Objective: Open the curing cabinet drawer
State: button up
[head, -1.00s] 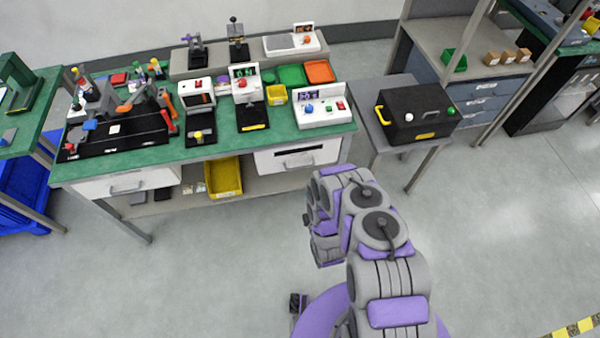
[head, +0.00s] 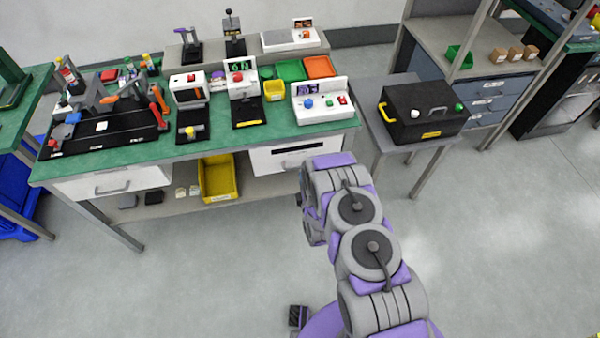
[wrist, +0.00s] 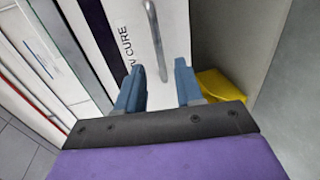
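The curing cabinet drawer is a white front under the right part of the bench (head: 262,160); my arm hides its right end in the head view. In the wrist view the white drawer front (wrist: 125,62) carries a partly visible label ending in "V CURE", beside a dark strip. Its grey bar handle (wrist: 154,40) runs down toward my gripper (wrist: 158,84). The two blue fingers are apart, with the handle's near end lined up between the tips. I cannot tell whether the fingertips reach around the bar. My fingers are hidden in the head view.
A yellow bin (head: 220,180) stands on the lower shelf left of the drawer. A second white drawer (head: 115,182) is at the bench's left. A side table (head: 376,128) holds a black box (head: 424,112). The floor in front is clear.

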jog(key=b+x, duration=0.1)
jog(key=x, duration=0.5)
jog(key=shift+w, duration=0.3)
jog(key=shift+a, duration=0.1)
grip_shut()
jog(key=shift+f, duration=0.1)
